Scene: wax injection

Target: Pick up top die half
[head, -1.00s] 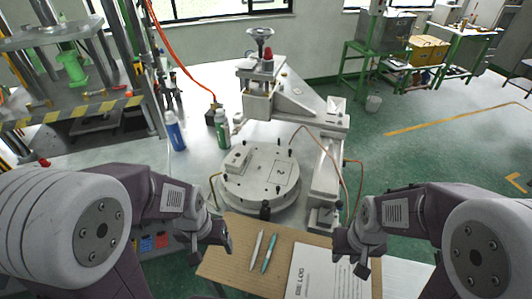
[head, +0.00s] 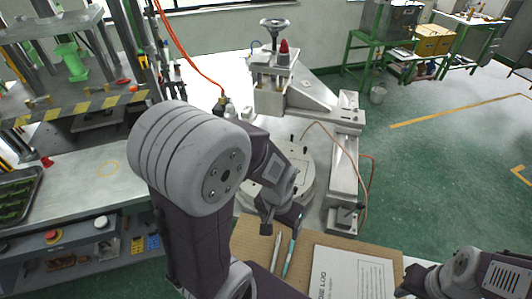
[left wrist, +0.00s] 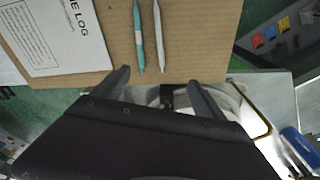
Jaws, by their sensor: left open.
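The round metal fixture plate (head: 307,176) stands on the bench in front of the wax press. My left arm covers much of it in the head view. The small rectangular block seen on its left side earlier, perhaps the top die half, is hidden now. My left gripper (head: 283,222) is by the plate's front edge, above the brown board, pointing down. In the left wrist view its jaws (left wrist: 162,92) are apart and empty, with part of the round plate (left wrist: 232,100) behind them. My right gripper (head: 408,285) is at the lower right, and its jaws are unclear.
A brown board (head: 248,228) holds two pens and a printed sheet (head: 350,272). A blue bottle (left wrist: 300,147) shows in the left wrist view.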

